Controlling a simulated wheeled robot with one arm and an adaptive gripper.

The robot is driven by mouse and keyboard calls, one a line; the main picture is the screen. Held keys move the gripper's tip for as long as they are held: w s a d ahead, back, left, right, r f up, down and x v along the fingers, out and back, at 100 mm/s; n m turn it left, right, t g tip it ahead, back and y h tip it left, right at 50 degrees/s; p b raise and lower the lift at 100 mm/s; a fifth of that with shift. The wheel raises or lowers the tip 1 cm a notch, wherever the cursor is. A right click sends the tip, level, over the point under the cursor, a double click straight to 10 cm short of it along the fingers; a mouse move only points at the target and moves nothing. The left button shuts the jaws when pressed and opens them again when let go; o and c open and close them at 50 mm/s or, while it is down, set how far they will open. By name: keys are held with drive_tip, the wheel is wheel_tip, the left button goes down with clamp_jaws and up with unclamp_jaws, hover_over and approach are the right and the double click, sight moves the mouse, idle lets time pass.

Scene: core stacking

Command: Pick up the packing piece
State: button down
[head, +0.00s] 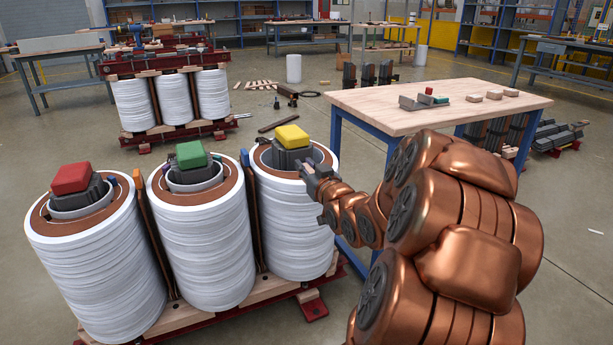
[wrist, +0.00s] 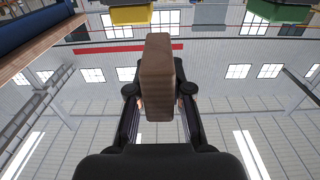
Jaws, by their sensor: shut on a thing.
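The packing piece (wrist: 157,75) is a brown wood-toned block, seen large in the middle of the wrist view. My gripper (wrist: 158,92) is shut on it, with one dark finger on each side, and the block stands out past the fingertips. In the head view my gripper (head: 314,178) is beside the upper right side of the right-hand white coil (head: 293,220). The held piece is too small or hidden to make out there.
White coils carry red (head: 72,178), green (head: 191,154) and yellow (head: 291,136) blocks on their tops. A wooden-topped table (head: 380,100) stands behind my arm, with several small wooden blocks (head: 490,95) and a grey fixture (head: 412,103). Another coil assembly (head: 170,98) stands further back.

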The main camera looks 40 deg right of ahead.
drive_tip(key=shift+s+a+f+b, duration=0.3)
drive_tip(key=shift+a+b, duration=0.2)
drive_tip(key=shift+b, duration=0.65)
drive_tip(key=shift+s+a+r+b, duration=0.25)
drive_tip(key=shift+s+a+b, duration=0.3)
drive_tip(key=shift+b, duration=0.15)
drive_tip(key=shift+s+a+r+b, duration=0.2)
drive_tip(key=shift+s+a+b, duration=0.2)
drive_tip(key=shift+a+b, duration=0.25)
drive_tip(key=shift+d, duration=0.1)
drive_tip(key=w+a+r+n+y+p, duration=0.15)
drive_tip(key=w+a+p, duration=0.25)
drive_tip(key=w+a, duration=0.6)
drive_tip(key=w+a+n+y+p, duration=0.1)
drive_tip(key=w+a+y+p, duration=0.25)
drive_tip(key=w+a, duration=0.75)
drive_tip(key=w+a+n+t+y+p, duration=0.1)
drive_tip(key=w+a+n+p, duration=0.15)
drive_tip(key=w+a, duration=0.6)
wheel_tip(320, 180, up, 38)
drive_tip(key=s+a+m+p, duration=0.1)
drive_tip(key=s+a+p, duration=0.1)
drive_tip(key=p, duration=3.6)
drive_tip(key=shift+a+r+p, duration=0.15)
drive_tip(key=shift+a+p, duration=0.1)
drive_tip(key=shift+p, duration=0.05)
drive_tip(key=shift+a, duration=0.1)
